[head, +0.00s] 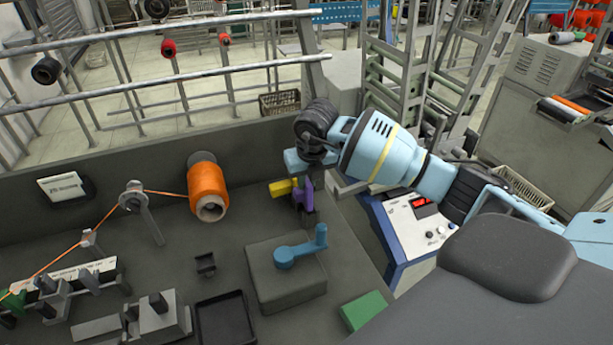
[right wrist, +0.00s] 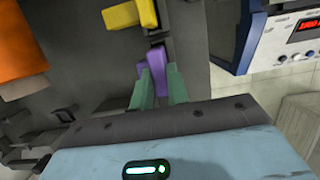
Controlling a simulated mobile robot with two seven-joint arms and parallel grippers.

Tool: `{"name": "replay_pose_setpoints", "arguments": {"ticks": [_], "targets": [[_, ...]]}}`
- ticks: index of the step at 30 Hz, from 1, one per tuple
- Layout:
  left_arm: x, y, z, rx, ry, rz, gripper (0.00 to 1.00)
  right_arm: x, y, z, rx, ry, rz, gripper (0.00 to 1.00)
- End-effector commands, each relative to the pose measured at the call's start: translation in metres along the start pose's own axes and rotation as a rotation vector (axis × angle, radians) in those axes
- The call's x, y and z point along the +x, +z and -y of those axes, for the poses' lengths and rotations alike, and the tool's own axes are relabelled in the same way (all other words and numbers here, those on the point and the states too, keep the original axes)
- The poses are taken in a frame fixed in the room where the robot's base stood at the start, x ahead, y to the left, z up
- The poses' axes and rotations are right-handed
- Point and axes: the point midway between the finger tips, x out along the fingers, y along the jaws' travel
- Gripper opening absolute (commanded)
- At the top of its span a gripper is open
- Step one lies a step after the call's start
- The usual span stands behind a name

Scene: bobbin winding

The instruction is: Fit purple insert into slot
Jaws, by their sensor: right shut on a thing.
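The purple insert (head: 307,191) is at the tip of my right gripper (head: 302,190), near the back right of the dark work surface. In the right wrist view, the purple insert (right wrist: 156,80) lies between the two green fingers of my right gripper (right wrist: 160,84), which are shut on it. A yellow piece (head: 280,189) is just left of the insert; it also shows in the right wrist view (right wrist: 130,15), beyond the insert. A dark narrow part lies beside the yellow piece. I cannot tell whether the insert touches it, and no slot opening shows clearly. My left gripper is out of view.
An orange thread spool (head: 208,190) stands to the left, its thread running left to a guide. A grey block with a blue crank (head: 303,248) is in front. A green block (head: 363,311), a black tray (head: 225,318) and a control box (head: 415,232) are nearby.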

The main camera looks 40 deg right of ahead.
Motion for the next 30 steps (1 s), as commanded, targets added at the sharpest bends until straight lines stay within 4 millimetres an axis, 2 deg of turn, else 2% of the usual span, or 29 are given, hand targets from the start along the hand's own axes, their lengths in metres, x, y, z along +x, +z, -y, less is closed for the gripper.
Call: {"name": "replay_pose_setpoints", "arguments": {"ticks": [21,30], "targets": [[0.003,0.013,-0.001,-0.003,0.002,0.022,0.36,0.024,-0.007,0.000,0.000,0.000,0.000,0.00],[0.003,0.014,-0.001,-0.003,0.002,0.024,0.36,0.027,-0.007,0.000,0.000,0.001,0.001,0.00]]}}
